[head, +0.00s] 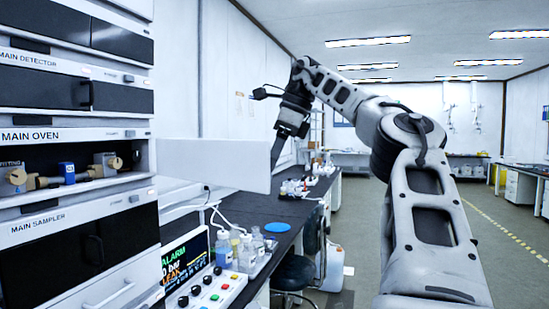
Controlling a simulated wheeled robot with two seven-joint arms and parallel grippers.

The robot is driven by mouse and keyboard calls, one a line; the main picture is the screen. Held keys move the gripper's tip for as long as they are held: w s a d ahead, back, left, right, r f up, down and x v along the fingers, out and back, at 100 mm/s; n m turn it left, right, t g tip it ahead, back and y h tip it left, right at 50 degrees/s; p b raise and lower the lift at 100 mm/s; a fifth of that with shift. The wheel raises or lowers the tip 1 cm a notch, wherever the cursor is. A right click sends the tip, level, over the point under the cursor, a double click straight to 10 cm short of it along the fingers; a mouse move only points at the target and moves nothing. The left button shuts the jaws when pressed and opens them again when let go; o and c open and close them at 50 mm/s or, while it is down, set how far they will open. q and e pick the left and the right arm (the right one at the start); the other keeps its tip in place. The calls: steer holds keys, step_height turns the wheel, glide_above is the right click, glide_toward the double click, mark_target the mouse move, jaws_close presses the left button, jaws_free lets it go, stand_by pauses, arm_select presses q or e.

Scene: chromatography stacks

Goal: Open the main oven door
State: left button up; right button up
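The main oven (62,134) is in the stack at the left, under the label MAIN OVEN. Its white door (215,165) stands swung out from the right side of the stack, roughly square to the front. The oven's inside shows brass-coloured fittings (17,178) and a small blue part (66,172). My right gripper (277,152) points down at the door's free, far edge, partly behind it. I cannot tell whether it touches the door or how its fingers stand. My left gripper is not in view.
The main detector (40,88) is above the oven and the main sampler (80,260) below. A dark bench (290,212) with bottles (224,250) and a control box (205,295) lies under the door. A stool (295,275) stands beside it. The floor aisle is clear at the right.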

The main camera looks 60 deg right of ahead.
steer(key=shift+r, duration=0.1)
steer(key=s+d+r, duration=0.1)
steer(key=s+d, duration=0.1)
steer(key=s, duration=0.4)
steer(key=s+d+r, duration=0.1)
steer(key=s+d, duration=0.2)
steer(key=s, duration=0.3)
steer(key=shift+d+r, duration=0.2)
steer(key=shift+r, duration=0.1)
